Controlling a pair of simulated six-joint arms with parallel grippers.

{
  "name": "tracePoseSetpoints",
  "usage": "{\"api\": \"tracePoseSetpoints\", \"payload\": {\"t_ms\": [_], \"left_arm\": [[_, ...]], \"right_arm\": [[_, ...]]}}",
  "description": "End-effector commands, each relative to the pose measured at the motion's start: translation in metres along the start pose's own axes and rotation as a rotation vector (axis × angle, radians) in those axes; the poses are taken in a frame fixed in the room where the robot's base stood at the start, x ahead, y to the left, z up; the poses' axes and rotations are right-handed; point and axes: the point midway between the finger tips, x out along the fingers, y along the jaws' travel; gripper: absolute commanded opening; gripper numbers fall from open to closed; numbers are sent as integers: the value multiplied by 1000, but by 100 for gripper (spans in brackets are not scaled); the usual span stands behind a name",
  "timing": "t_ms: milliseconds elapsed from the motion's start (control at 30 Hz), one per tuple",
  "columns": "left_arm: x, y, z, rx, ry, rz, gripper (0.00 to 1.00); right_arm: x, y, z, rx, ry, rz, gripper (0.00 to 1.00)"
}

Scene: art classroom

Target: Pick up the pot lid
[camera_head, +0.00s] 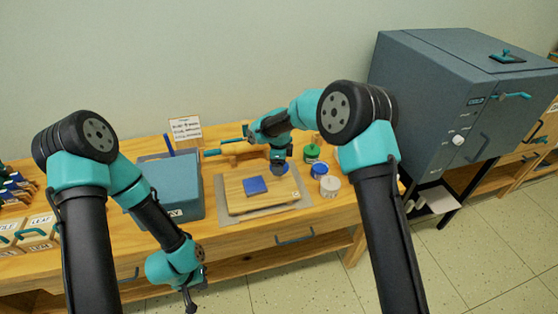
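Several small paint pots stand at the right of the workbench: a green-lidded pot (312,152), a blue-topped pot (319,169) and a pale grey pot (330,186). I cannot tell which piece is the pot lid. My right gripper (279,165) points down over the back of the board, left of the pots. A small blue round shape shows beside it, partly hidden. Whether its fingers hold anything is not clear. My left gripper (194,297) hangs in front of the bench, far from the pots. Its fingers look apart and empty.
A wooden board (237,204) on a grey mat carries a blue square (254,186). A blue-grey box (171,188) stands left of it, with labelled drawers further left. A sign (186,130) stands at the back. A large kiln (440,90) stands at the right.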

Motion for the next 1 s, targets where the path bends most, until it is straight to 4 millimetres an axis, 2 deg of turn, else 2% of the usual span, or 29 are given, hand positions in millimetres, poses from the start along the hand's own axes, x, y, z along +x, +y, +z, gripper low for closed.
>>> {"api": "tracePoseSetpoints", "payload": {"t_ms": [400, 600, 767, 1000], "left_arm": [[0, 0, 0, 0, 0, 0, 0], [0, 0, 0, 0, 0, 0, 0], [0, 0, 0, 0, 0, 0, 0], [0, 0, 0, 0, 0, 0, 0]], "right_arm": [[-9, 85, -9, -3, 0, 0, 54], [-11, 115, -13, -2, 0, 0, 55], [-12, 126, -14, 0, 0, 0, 54], [-12, 128, -14, 0, -1, 0, 55]]}}
